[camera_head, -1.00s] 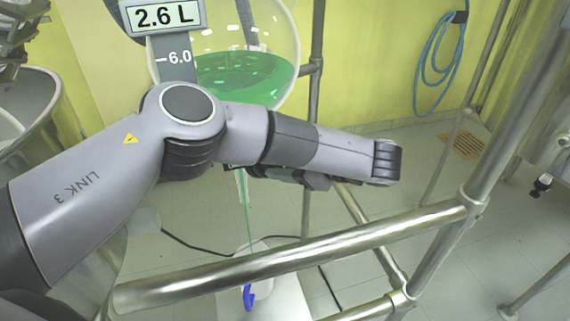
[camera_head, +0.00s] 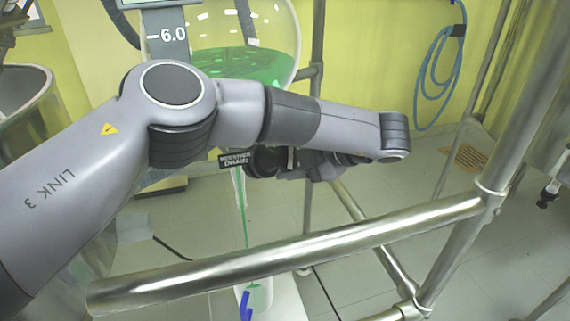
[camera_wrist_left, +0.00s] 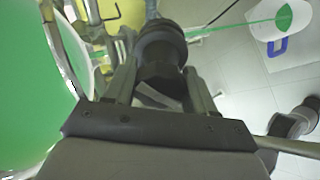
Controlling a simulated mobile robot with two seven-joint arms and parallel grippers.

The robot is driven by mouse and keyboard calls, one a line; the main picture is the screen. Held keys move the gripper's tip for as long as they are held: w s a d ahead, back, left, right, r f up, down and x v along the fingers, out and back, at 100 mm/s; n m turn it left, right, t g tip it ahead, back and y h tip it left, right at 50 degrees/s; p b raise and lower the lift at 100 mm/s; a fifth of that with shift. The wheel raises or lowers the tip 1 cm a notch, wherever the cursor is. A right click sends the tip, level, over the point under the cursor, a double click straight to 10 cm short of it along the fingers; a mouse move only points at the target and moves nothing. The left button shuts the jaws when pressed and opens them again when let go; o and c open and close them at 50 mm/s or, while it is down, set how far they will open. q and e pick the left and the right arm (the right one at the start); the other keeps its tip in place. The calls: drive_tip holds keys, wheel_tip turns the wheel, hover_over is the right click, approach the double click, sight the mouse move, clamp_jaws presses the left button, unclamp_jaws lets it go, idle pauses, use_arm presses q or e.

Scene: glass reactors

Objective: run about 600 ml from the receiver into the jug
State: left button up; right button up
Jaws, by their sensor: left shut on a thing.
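The receiver (camera_head: 245,62) is a round glass vessel with green liquid, at the top middle of the head view. Below it a black sign (camera_head: 236,159) reads receiver drain. A green stream (camera_head: 245,220) falls from the drain into the jug (camera_head: 258,297), a pale jug with a blue handle, partly cut off at the bottom. The jug (camera_wrist_left: 280,18) shows green liquid in the left wrist view. My left gripper (camera_wrist_left: 160,78) is shut on a dark round drain knob (camera_wrist_left: 162,45). In the head view my arm partly hides the gripper (camera_head: 290,160). My right gripper is out of view.
A steel frame rail (camera_head: 300,252) crosses in front of the jug, with an upright post (camera_head: 487,200) at right. A large steel vessel (camera_head: 35,110) stands at left. A blue hose (camera_head: 440,75) hangs on the yellow wall. Tiled floor lies open behind.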

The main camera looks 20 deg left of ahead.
sight(291, 154)
use_arm(q)
drive_tip(key=n+b, duration=0.2)
drive_tip(key=n, duration=0.1)
drive_tip(key=shift+f+n, duration=0.15)
drive_tip(key=shift+n, duration=0.25)
drive_tip(key=shift+n+h+b, duration=0.3)
drive_tip(key=shift+n+b, duration=0.5)
drive_tip(key=shift+b, duration=0.15)
drive_tip(key=shift+n+b, duration=1.15)
drive_tip(key=shift+n, duration=0.25)
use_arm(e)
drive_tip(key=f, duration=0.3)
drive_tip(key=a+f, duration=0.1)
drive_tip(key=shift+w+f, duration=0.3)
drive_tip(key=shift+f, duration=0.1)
use_arm(q)
drive_tip(key=shift+r+n+h, duration=0.25)
drive_tip(key=shift+n+h, duration=0.05)
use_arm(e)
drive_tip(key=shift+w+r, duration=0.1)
use_arm(q)
drive_tip(key=o, duration=1)
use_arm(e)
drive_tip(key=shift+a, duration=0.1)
